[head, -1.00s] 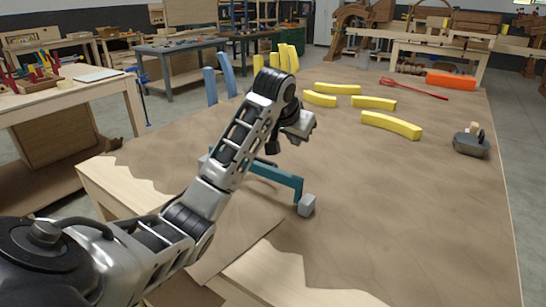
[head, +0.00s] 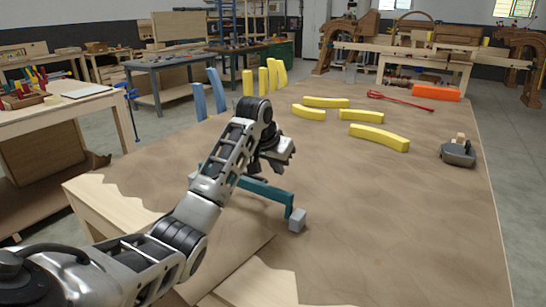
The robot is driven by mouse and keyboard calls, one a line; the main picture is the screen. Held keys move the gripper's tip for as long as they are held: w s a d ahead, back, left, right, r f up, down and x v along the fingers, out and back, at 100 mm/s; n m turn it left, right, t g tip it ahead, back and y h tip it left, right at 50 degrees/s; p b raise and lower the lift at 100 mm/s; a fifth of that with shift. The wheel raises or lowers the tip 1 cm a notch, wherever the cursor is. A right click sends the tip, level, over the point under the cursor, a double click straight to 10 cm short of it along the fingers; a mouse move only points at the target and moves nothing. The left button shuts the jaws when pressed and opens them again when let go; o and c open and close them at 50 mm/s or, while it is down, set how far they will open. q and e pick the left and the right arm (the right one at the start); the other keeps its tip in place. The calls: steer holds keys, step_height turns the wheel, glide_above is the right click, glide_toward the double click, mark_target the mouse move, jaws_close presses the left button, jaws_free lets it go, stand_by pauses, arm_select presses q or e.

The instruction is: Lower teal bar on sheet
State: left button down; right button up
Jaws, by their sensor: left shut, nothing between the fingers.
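The teal bar (head: 267,193) is a bridge-like piece, seen just below my left gripper. Its right end turns down to a pale grey block (head: 297,219) on the brown sheet (head: 375,215). Its left end is partly hidden behind my arm. My left gripper (head: 262,171) is shut and empty above the bar, its dark fingers pointing down. I cannot tell whether the fingers touch the bar. My right gripper is not in view.
Yellow curved bars (head: 380,137) lie on the far sheet, with more yellow and blue pieces (head: 216,90) upright along the left edge. A red tool (head: 400,100), an orange block (head: 436,92) and a dark grey weight (head: 458,153) sit farther right. The sheet's middle right is clear.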

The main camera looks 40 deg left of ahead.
arm_select(q)
steer(key=x, duration=0.3)
steer(key=shift+w+f, duration=0.1)
steer(key=shift+f, duration=0.3)
steer(key=shift+s+d+r+p, duration=0.15)
steer(key=shift+s+p, duration=0.25)
steer(key=shift+s, duration=0.55)
steer(key=shift+s+d+r+p, duration=0.1)
steer(key=shift+s+r+p, duration=0.25)
steer(key=shift+s, duration=0.65)
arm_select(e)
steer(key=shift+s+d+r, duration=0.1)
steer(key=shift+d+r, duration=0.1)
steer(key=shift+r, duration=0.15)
arm_select(q)
steer(key=shift+f, duration=0.1)
